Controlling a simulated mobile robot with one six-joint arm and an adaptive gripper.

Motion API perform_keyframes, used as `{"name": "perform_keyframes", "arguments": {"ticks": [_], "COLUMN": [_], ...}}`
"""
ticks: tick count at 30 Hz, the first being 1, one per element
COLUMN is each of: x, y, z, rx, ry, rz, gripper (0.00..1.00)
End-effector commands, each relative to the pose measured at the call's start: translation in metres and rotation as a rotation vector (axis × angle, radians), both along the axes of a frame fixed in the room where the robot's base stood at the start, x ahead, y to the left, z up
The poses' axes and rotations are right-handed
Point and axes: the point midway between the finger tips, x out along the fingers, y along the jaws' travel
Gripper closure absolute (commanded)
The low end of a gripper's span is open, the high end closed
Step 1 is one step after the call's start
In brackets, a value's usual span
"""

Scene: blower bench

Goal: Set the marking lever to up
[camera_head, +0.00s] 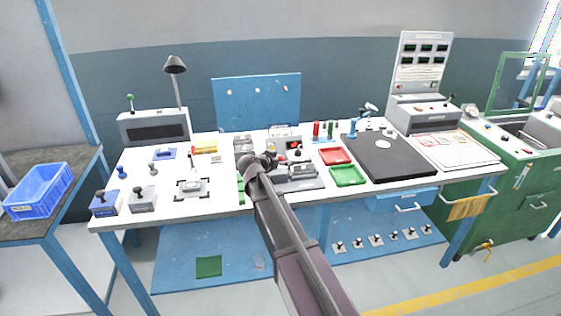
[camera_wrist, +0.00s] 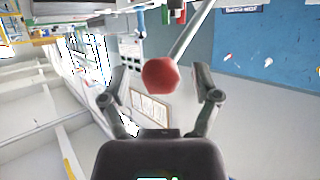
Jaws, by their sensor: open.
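A red knob (camera_wrist: 163,75) on a slanting metal rod (camera_wrist: 188,35) shows large in the wrist view. I take it for the marking lever, but I see no label. My gripper (camera_wrist: 158,82) is open, with one finger on each side of the knob in the picture. I see no clear contact, and the depth between them is hard to judge. In the head view my gripper (camera_head: 262,160) is over the middle of the bench, and my arm hides part of what lies there. The lever's base is out of the wrist view.
The white bench (camera_head: 220,203) carries several small devices. A grey box with a green-knobbed lever (camera_head: 130,98) stands at the back left. Red (camera_head: 335,156) and green (camera_head: 347,175) trays and a dark mat (camera_head: 390,165) lie right of my arm. A blue board (camera_head: 258,103) stands behind.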

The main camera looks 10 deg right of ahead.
Motion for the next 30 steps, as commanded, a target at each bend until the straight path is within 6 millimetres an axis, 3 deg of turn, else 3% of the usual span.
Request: {"name": "perform_keyframes", "arguments": {"ticks": [3, 4, 9, 12, 23, 30], "x": [0.0, 0.0, 0.0, 0.0, 0.002, 0.007], "y": [0.0, 0.0, 0.0, 0.0, 0.005, 0.025], "z": [0.0, 0.0, 0.0, 0.0, 0.002, 0.008], "rx": [0.0, 0.0, 0.0, 0.0, 0.001, 0.0], "ry": [0.0, 0.0, 0.0, 0.0, 0.012, 0.056], "rz": [0.0, 0.0, 0.0, 0.0, 0.004, 0.027], "gripper": [0.2, 0.26, 0.77, 1.0, 1.0, 1.0]}}
